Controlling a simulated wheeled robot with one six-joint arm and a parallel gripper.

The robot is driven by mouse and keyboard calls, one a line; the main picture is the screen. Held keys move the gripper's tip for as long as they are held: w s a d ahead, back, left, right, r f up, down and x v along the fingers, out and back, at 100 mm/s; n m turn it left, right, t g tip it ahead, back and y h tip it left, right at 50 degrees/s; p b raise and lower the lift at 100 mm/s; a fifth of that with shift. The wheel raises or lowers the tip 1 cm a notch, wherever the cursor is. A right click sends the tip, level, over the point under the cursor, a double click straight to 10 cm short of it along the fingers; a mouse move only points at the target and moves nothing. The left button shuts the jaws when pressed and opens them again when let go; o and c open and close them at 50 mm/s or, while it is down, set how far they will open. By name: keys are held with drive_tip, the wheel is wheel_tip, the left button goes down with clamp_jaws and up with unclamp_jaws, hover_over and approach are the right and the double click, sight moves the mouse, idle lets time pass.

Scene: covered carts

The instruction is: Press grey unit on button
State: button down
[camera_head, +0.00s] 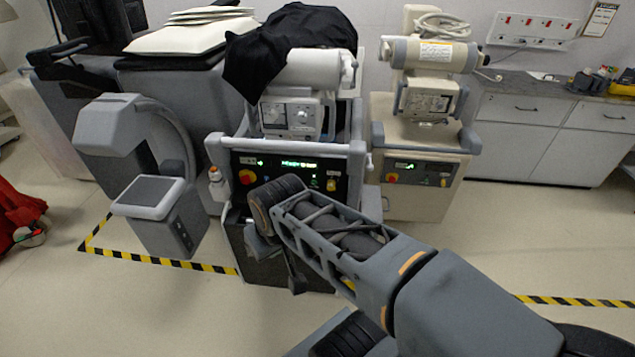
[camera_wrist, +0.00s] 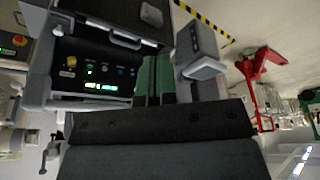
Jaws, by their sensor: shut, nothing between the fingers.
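The grey unit (camera_head: 357,160) is the middle cart, with a grey frame and a black control panel. Its panel (camera_head: 285,171) bears a lit green display, a red button (camera_head: 247,177) on a yellow base at the left, and a yellow control (camera_head: 331,185) at the right. In the wrist view the panel appears upside down, with the green display (camera_wrist: 101,87), a row of small buttons (camera_wrist: 105,71) and the yellow control (camera_wrist: 70,62). My gripper (camera_wrist: 155,60) is shut and empty, its green fingers in front of the panel's right part. The red button is hidden there. I cannot tell which is the on button.
A beige unit (camera_head: 425,190) with a similar panel stands close on the right. A grey C-shaped device (camera_head: 110,125) stands on the left. Yellow-black floor tape (camera_head: 160,260) runs in front; open floor lies at the left.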

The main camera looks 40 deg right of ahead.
drive_tip(key=w+d+f+m+t+y+b, duration=0.3)
drive_tip(key=w+d+f+m+t+b, duration=0.15)
drive_tip(key=w+f+m+b, duration=1.1)
drive_tip(key=w+d+f+m+t+h+b, duration=0.1)
drive_tip(key=d+f+m+b, duration=0.1)
drive_tip(key=d+b, duration=0.2)
drive_tip(key=w+d+f+m+t+h+b, duration=0.1)
drive_tip(key=w+d+f+m+t+b, duration=0.1)
drive_tip(key=d+b, duration=0.3)
drive_tip(key=w+d+f+m+t+h+b, duration=0.1)
drive_tip(key=d+b, duration=0.3)
drive_tip(key=d, duration=0.5)
drive_tip(key=shift+w+d+f+m+t+h+b, duration=0.1)
drive_tip(key=shift+w+f+m+t+h+b, duration=0.25)
drive_tip(key=shift+w+f+m, duration=0.4)
drive_tip(key=shift+s+d+r+m, duration=0.1)
drive_tip(key=shift+d+r+m, duration=0.1)
drive_tip(key=shift+d+m, duration=0.1)
